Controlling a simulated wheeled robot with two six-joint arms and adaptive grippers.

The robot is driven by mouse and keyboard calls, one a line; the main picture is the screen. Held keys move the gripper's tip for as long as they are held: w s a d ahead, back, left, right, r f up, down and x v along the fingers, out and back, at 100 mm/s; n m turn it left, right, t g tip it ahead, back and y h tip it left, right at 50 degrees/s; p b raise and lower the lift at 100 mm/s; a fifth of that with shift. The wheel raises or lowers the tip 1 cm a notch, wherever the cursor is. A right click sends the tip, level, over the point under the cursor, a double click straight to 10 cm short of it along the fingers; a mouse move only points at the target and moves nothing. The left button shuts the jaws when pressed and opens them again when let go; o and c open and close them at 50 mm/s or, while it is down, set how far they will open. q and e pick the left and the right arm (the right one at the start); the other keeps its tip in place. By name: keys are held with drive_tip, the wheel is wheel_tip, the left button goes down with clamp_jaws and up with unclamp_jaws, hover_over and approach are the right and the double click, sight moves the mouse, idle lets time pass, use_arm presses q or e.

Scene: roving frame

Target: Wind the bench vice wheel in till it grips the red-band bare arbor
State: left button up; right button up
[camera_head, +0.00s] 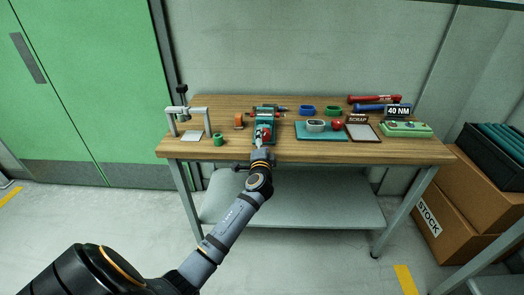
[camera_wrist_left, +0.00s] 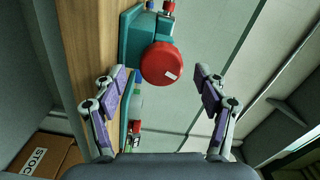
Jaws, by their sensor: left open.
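The bench vice (camera_head: 265,115) is teal and stands near the middle of the workbench's front edge. Its red wheel (camera_head: 263,131) faces me and shows large and round in the left wrist view (camera_wrist_left: 160,63), with a small white mark on its face. My left gripper (camera_head: 261,143) is in front of the wheel. In the wrist view its two fingers are apart, one on each side of the wheel (camera_wrist_left: 160,77), with gaps visible, not touching it. Small red and blue parts show at the vice's far end, but I cannot tell which is the red-band arbor. My right gripper is not seen.
The workbench (camera_head: 350,152) also holds a grey clamp frame (camera_head: 188,113) and green ring (camera_head: 218,139) at left. A teal tray (camera_head: 306,135), scrap tray (camera_head: 364,133) and green 40 NM unit (camera_head: 405,129) stand at right. Cardboard boxes (camera_head: 440,215) are beside the bench.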

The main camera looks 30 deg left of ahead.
use_arm(q)
drive_tip(key=v, duration=0.8)
drive_tip(key=shift+s, duration=0.2)
drive_tip(key=shift+d, duration=0.15)
